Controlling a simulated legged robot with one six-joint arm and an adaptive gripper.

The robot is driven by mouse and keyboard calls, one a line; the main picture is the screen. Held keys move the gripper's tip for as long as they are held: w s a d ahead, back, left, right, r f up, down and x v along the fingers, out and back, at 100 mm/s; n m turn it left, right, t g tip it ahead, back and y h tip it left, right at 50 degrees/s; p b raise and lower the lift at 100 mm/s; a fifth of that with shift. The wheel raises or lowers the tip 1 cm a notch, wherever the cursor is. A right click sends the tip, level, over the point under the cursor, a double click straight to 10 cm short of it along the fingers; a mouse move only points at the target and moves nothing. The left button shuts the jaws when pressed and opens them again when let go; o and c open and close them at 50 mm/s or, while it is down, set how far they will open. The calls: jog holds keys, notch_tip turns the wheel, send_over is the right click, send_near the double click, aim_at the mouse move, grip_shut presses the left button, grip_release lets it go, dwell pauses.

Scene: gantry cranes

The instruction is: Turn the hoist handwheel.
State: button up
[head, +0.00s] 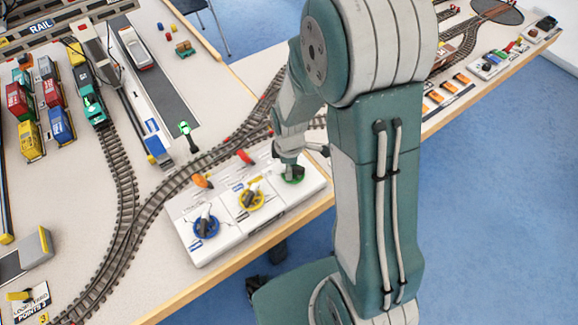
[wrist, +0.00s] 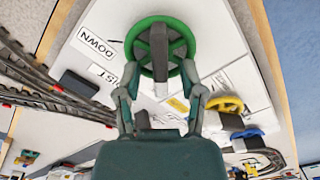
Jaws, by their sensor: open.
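The green handwheel (wrist: 132,40) lies ahead of my gripper in the wrist view, with a grey bar across its middle. Labels beside it read "DOWN" and a partly hidden word ending in "IST". My gripper (wrist: 160,76) is open, its two fingers spread at the near left and right of the green rim. Nothing is held between them. I cannot tell whether the fingertips touch the rim. In the head view the green wheel (head: 296,177) is at the right end of a white control panel (head: 222,245), partly hidden under my gripper (head: 289,167).
A yellow handwheel (head: 251,201) and a blue handwheel (head: 206,228) sit left of the green one on the panel. Orange (head: 202,181) and red (head: 246,157) levers stand behind. Model tracks (head: 150,205) curve past. The table's front wooden edge (head: 240,262) is close.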

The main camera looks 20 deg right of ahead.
notch_tip(320, 180, up, 12)
dwell(0.5)
jog(key=shift+f, duration=0.1)
dwell(1.0)
jog(key=s+d+r+m+t, duration=0.1)
jog(key=s+r+m+t, duration=0.4)
jog(key=s+r+m, duration=0.8)
notch_tip(320, 180, up, 2)
jog(key=shift+s+r+m+t, duration=0.1)
jog(key=shift+s+m+t, duration=0.2)
jog(key=shift+s, duration=0.25)
